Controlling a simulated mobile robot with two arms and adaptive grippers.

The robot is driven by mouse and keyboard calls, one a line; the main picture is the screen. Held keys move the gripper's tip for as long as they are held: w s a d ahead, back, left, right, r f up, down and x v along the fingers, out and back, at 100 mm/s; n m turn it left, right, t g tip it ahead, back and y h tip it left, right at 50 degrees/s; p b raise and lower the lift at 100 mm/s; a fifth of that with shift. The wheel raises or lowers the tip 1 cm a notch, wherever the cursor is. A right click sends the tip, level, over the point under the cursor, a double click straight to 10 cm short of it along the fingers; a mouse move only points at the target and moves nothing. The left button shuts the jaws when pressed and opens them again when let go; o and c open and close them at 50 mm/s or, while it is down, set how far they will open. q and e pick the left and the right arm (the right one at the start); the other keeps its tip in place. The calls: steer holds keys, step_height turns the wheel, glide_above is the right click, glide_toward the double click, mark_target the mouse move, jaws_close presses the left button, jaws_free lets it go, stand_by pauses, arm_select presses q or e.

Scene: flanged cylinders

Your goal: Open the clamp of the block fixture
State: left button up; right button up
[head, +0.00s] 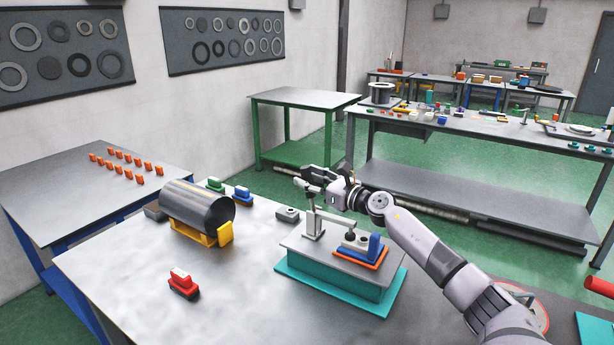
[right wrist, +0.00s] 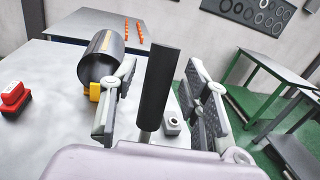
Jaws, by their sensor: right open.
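The block fixture (head: 340,285) has a teal base and a grey top plate, and stands on the near table. Its clamp (head: 314,224) has a pale upright post at the left and an arm reaching right, over an orange-edged seat beside a blue block (head: 374,247). Whether the arm's tip touches the workpiece is unclear. My right gripper (head: 300,180) is just above the post. In the right wrist view, my open right fingers (right wrist: 160,100) stand on either side of a dark upright bar (right wrist: 157,82), apparently the clamp's handle, with gaps visible. My left gripper is out of view.
A dark cylinder (head: 197,206) lies on a yellow cradle (head: 190,232) to the left. A red block piece (head: 183,282) is in front of it. A small grey block (head: 288,215) sits left of the fixture. The table's front middle is clear.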

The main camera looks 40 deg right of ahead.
steer(key=shift+w+a, duration=0.15)
steer(key=shift+w, duration=0.4)
steer(key=shift+c, duration=0.6)
jaws_close()
